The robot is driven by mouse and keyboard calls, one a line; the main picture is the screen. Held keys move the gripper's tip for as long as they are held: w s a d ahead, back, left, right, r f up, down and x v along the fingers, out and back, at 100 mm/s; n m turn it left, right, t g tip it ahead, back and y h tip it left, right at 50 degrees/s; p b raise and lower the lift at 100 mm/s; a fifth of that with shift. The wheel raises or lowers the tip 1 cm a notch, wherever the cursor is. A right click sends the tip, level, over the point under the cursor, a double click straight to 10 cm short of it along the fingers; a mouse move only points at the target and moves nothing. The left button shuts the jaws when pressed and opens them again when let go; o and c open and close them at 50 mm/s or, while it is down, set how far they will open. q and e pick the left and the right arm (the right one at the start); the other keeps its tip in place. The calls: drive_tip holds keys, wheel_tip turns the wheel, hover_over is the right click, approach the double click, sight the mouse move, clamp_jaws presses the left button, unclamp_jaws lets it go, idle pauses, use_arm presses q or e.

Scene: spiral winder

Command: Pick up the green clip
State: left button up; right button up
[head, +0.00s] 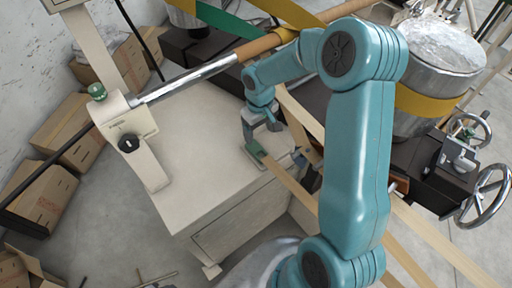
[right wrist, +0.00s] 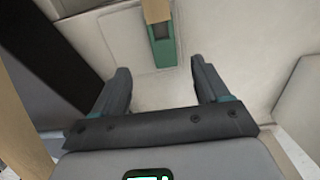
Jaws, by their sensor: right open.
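The green clip (right wrist: 162,48) shows in the right wrist view, just beyond the gap between my right gripper's fingers, with a tan strip (right wrist: 155,9) running into its far end. In the head view the green clip (head: 254,149) lies by the cream cabinet's top right edge, at the end of a tan strip. My right gripper (head: 262,136) is right beside it and partly overlaps the view of it. In the right wrist view the right gripper (right wrist: 162,80) is open, with nothing between its fingers. My left gripper is not in view.
The cream machine cabinet (head: 185,140) fills the middle. A metal rod (head: 190,78) crosses above it. Tan strips (head: 440,243) run to the lower right. A metal drum (head: 432,70) and a handwheel (head: 487,197) stand at the right. Cardboard boxes (head: 40,195) line the left wall.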

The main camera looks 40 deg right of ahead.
sight(257, 150)
wheel_tip(257, 150, down, 3)
drive_tip(key=shift+d+f, duration=0.1)
drive_tip(key=shift+d, duration=0.05)
drive_tip(key=shift+w+a+f, duration=0.1)
drive_tip(key=shift+a+f, duration=0.15)
drive_tip(key=shift+f, duration=0.3)
wheel_tip(257, 150, down, 5)
drive_tip(key=shift+w+r+p, duration=0.15)
drive_tip(key=shift+p, duration=0.75)
drive_tip(key=shift+a, duration=0.1)
drive_tip(key=c, duration=1)
drive_tip(key=shift+c, duration=0.7)
